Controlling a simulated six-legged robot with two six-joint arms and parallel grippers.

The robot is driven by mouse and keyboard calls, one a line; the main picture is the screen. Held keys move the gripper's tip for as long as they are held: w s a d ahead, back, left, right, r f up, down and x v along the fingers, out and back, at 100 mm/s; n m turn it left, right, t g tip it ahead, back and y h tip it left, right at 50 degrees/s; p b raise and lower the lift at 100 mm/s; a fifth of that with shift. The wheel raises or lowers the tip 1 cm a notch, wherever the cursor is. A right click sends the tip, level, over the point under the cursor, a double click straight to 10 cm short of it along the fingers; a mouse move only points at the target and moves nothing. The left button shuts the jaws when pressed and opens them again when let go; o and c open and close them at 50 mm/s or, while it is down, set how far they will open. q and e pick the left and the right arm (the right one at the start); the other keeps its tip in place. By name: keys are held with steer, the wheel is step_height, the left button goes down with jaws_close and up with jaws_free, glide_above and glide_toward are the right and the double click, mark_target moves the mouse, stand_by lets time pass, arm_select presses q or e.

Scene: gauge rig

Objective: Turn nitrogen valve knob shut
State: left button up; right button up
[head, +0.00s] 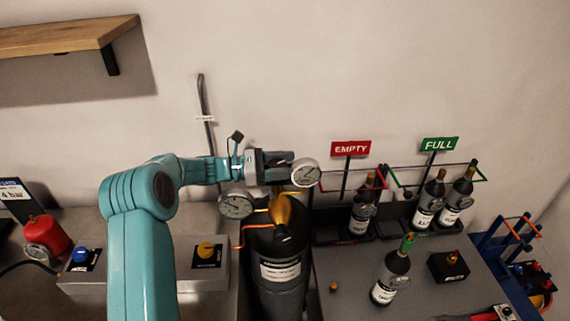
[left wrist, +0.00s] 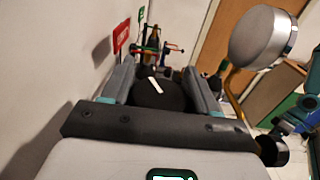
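The nitrogen valve knob (left wrist: 152,96) is black with a white mark and sits between my left gripper's two fingers in the left wrist view. My left gripper (left wrist: 158,82) has a finger along each side of it, with no clear gap. In the head view my left gripper (head: 280,161) is above the dark gas cylinder (head: 280,287), beside a round gauge (head: 305,172); the knob is hidden there. A second gauge (head: 236,205) is lower left, by the yellow valve body (head: 283,207).
Bottles stand at the right under the red EMPTY sign (head: 351,148) and green FULL sign (head: 439,144). A single bottle (head: 391,277) stands in front of them. A grey box with a yellow knob (head: 206,249) is left of the cylinder. A wall is close behind.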

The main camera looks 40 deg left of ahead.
arm_select(q)
steer(key=shift+c, duration=0.6)
steer(key=shift+s+d+r+m+g+h+p, duration=0.1)
steer(key=shift+s+m+g+h+p, duration=0.1)
steer(key=shift+m+g+h, duration=1.1)
steer(key=shift+s+d+r+m+g+h+p, duration=0.15)
steer(key=shift+m+g+h, duration=0.65)
steer(key=shift+g, duration=0.9)
steer(key=shift+a+f, duration=0.1)
steer(key=o, duration=1)
steer(key=shift+c, duration=0.2)
